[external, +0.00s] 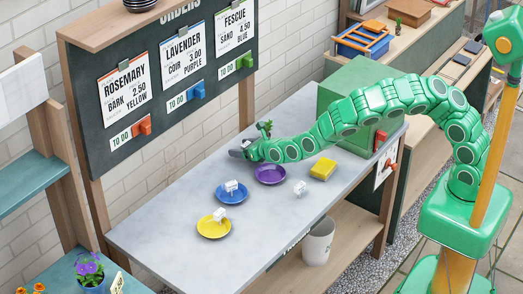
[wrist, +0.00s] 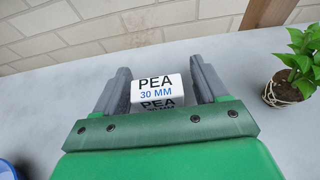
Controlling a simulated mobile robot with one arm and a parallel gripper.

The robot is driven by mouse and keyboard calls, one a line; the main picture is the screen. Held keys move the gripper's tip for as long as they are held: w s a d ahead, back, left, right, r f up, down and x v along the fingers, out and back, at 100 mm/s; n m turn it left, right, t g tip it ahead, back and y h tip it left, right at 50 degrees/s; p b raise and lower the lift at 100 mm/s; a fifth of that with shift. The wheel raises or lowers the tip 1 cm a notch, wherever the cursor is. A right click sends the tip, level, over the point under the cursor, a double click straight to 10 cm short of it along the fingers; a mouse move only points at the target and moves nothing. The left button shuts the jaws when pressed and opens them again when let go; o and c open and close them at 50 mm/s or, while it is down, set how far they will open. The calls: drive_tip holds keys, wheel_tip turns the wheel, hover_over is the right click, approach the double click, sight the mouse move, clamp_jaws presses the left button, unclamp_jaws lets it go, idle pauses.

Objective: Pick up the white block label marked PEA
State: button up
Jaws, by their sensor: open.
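The white PEA block (wrist: 157,90), printed "PEA 30 MM", stands on the grey tabletop in the wrist view. My gripper (wrist: 160,68) is open, with one dark finger on each side of the block. In the external view my gripper (external: 238,153) is low at the table's back edge, and the PEA block cannot be clearly made out there.
A potted plant (wrist: 287,92) stands right of my gripper. Purple (external: 270,175), blue (external: 223,198) and yellow (external: 207,232) saucers lie on the table. A green box (external: 352,115) stands at the right end.

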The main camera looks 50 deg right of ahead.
drive_tip(key=shift+c, duration=0.4)
drive_tip(key=c, duration=0.9)
drive_tip(key=shift+c, duration=0.2)
drive_tip(key=shift+s+r, duration=0.1)
drive_tip(key=shift+r, duration=1.7)
drive_tip(key=s+d+r, duration=0.2)
drive_tip(key=s+r, duration=0.2)
drive_tip(key=s, duration=0.2)
drive_tip(key=s+d+r, duration=0.2)
drive_tip(key=s+r, duration=0.3)
drive_tip(key=s, duration=0.2)
drive_tip(key=shift+d+r, duration=0.25)
